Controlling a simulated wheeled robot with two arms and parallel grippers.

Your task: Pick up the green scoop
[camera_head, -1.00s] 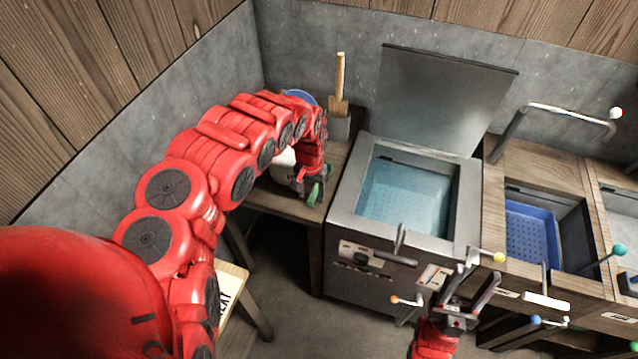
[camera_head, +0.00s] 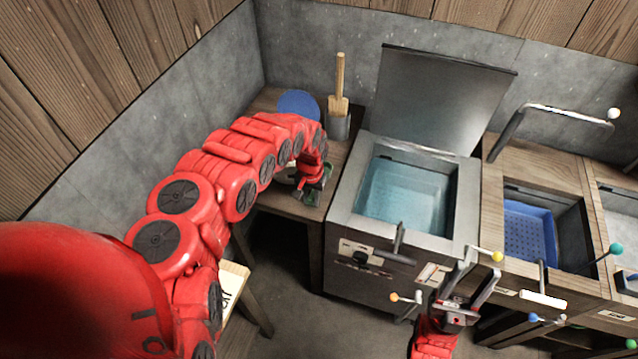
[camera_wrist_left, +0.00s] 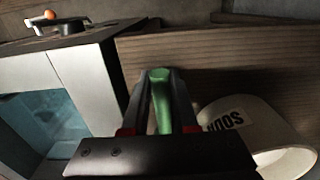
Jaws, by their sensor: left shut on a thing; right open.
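The green scoop (camera_wrist_left: 160,98) shows in the left wrist view as a green handle between the two dark fingers of my left gripper (camera_wrist_left: 158,110). In the head view the scoop (camera_head: 312,196) is a small green patch at the front right of the wooden side table (camera_head: 292,211), largely hidden by my arm. My left gripper (camera_head: 308,188) is shut on the scoop there. I cannot tell whether the scoop touches the table. My right gripper (camera_head: 468,290) is open and empty in front of the metal bath's front panel.
A white container with dark lettering (camera_wrist_left: 245,130) stands beside the scoop. A blue round lid (camera_head: 298,104) and a holder (camera_head: 338,126) with a wooden paddle are at the table's back. The open water-filled bath (camera_head: 405,195) stands right of the table; a blue basket (camera_head: 530,232) sits further right.

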